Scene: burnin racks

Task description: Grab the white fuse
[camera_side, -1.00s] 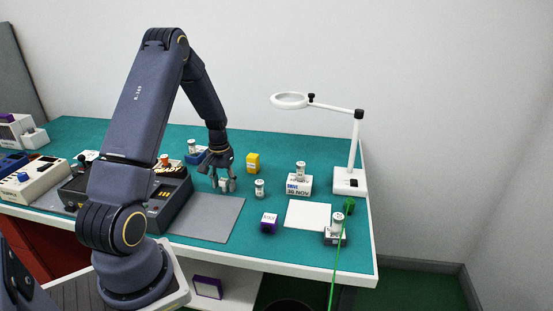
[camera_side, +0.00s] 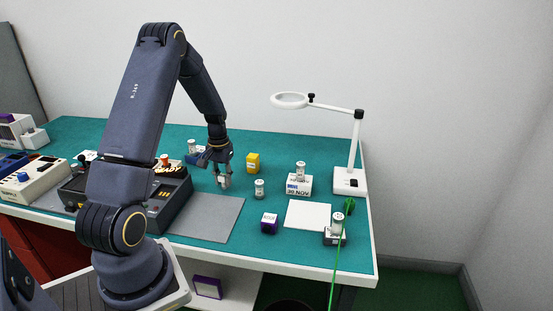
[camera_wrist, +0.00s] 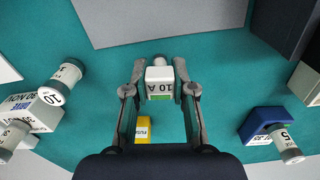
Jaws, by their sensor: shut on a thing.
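The white fuse (camera_wrist: 160,76) is a small white block marked "10 A", with a green strip at its near edge and a round end behind. It sits between the fingertips of my gripper (camera_wrist: 160,90), which is shut on it from both sides. In the side view, my gripper (camera_side: 223,180) points down at the teal bench with the white fuse (camera_side: 224,184) low between its fingers. I cannot tell whether the fuse touches the bench.
A white cylinder (camera_side: 260,189) stands just right of my gripper. A yellow block (camera_side: 253,163) stands behind it. A purple-and-white cube (camera_side: 270,223), a grey mat (camera_side: 215,220) and a white pad (camera_side: 307,214) lie nearer. A magnifier lamp (camera_side: 349,181) stands at the right.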

